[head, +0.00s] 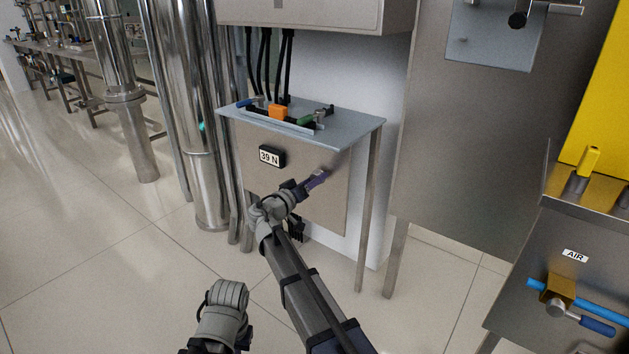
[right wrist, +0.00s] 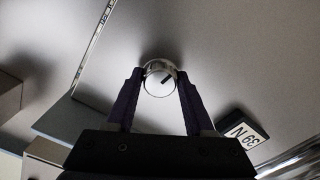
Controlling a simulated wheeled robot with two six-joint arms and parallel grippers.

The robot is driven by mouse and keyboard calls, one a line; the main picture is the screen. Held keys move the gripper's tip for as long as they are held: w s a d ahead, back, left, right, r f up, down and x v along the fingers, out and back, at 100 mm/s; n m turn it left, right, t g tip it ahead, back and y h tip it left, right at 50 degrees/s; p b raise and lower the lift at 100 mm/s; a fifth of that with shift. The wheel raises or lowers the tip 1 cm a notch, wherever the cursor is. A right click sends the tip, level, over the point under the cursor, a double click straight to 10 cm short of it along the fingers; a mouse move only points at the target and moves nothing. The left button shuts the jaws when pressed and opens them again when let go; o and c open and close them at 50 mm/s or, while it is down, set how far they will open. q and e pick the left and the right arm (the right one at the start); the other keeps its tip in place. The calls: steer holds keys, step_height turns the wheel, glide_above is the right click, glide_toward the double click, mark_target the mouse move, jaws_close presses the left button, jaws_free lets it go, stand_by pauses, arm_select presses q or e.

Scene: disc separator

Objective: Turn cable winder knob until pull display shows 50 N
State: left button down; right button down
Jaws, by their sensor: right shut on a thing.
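The pull display (head: 269,156) on the front panel of the cabinet reads 39 N. It also shows upside down in the right wrist view (right wrist: 243,132). The knob (right wrist: 160,79) is round, with a pale face and a dark pointer line slanting up to the right. My right gripper (head: 321,176) is at the panel, to the right of and a little below the display. In the right wrist view its two purple fingers (right wrist: 160,88) are shut on the knob, one on each side. In the head view the knob is hidden at the fingertips. A grey wrist joint of my left arm shows low; its fingers are not seen.
Black cables (head: 265,65) hang behind. Steel pipes stand at left. A valve labelled AIR (head: 575,256) is at right. The floor in front is clear.

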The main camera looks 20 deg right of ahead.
steer(key=shift+s+f, duration=0.1)
stand_by(0.3)
steer(key=shift+c, duration=1.4)
jaws_free()
steer(key=shift+a, duration=0.1)
steer(key=v, duration=0.7)
steer(key=shift+s+a, duration=0.2)
steer(key=shift+a, duration=0.05)
